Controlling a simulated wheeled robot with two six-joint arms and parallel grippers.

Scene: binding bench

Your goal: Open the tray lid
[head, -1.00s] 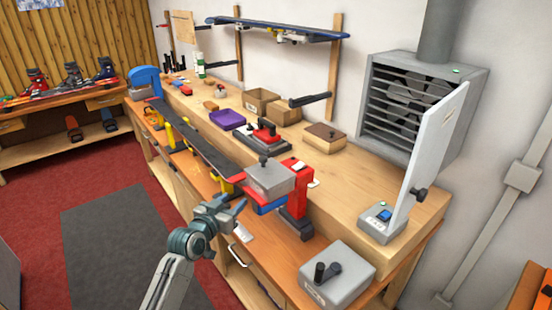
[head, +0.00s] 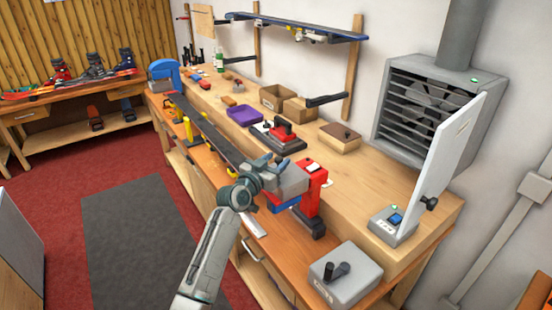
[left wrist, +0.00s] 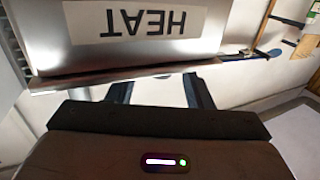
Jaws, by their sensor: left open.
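My left gripper (head: 266,172) is open, at the left side of a grey metal box (head: 292,180) above the near end of the long board. In the left wrist view, its two dark fingers (left wrist: 160,91) are apart with nothing between them. A metal face with an upside-down HEAT label (left wrist: 137,20) lies just beyond them; I cannot tell whether they touch it. A wooden box with a brown, knobbed lid (head: 341,132) sits shut on the bench; I cannot tell if this is the tray. My right gripper is not in view.
A red vise (head: 312,190) stands beside the grey box. A grey box with black handles (head: 345,275) sits at the near bench end. A white upright panel (head: 445,165) rises at right.

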